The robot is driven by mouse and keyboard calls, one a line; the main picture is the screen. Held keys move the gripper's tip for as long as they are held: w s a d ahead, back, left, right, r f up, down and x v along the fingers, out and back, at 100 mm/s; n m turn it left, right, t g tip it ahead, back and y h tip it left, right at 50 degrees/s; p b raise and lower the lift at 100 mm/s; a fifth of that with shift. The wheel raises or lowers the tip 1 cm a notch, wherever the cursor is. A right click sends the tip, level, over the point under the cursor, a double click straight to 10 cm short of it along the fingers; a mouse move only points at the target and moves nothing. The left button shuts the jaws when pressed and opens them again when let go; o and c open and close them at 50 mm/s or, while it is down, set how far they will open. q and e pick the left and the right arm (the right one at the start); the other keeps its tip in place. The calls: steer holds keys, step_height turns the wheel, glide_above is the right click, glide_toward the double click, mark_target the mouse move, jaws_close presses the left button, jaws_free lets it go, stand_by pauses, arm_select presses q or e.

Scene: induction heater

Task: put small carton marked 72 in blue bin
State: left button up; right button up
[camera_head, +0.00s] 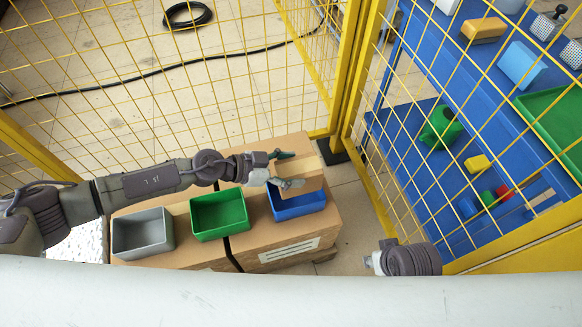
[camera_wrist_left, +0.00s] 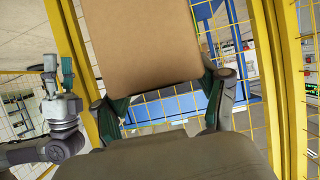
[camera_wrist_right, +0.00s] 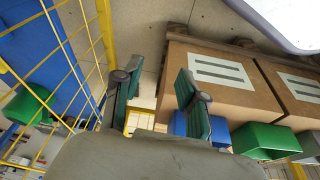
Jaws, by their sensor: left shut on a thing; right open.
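My left gripper (camera_head: 286,170) is shut on a small tan carton (camera_head: 298,173). The carton is held above the blue bin (camera_head: 298,208), and covers part of it in the head view. In the left wrist view the carton (camera_wrist_left: 142,40) fills the space between the fingers (camera_wrist_left: 165,100). No number can be read on it. The blue bin stands on the large cardboard boxes, at the right end of a row of bins. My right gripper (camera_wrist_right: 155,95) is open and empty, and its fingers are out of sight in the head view. The blue bin also shows in the right wrist view (camera_wrist_right: 178,124).
A green bin (camera_head: 219,214) and a grey bin (camera_head: 142,233) stand left of the blue bin on the cardboard boxes (camera_head: 285,240). A yellow mesh fence (camera_head: 150,80) runs behind. Blue shelving (camera_head: 470,110) with several items stands behind mesh at right.

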arm_select(q)
steer(key=shift+f+b, duration=0.6)
steer(key=shift+b, duration=0.25)
step_height(320, 180, down, 2)
steer(key=shift+f+b, duration=0.1)
steer(key=shift+b, duration=0.35)
steer(key=shift+f+b, duration=0.3)
steer(key=shift+f, duration=0.5)
arm_select(e)
steer(key=v, duration=0.6)
steer(key=shift+d+r, duration=0.1)
arm_select(q)
steer(key=o, duration=1.5)
steer(key=shift+f, duration=0.1)
steer(key=shift+a, duration=0.1)
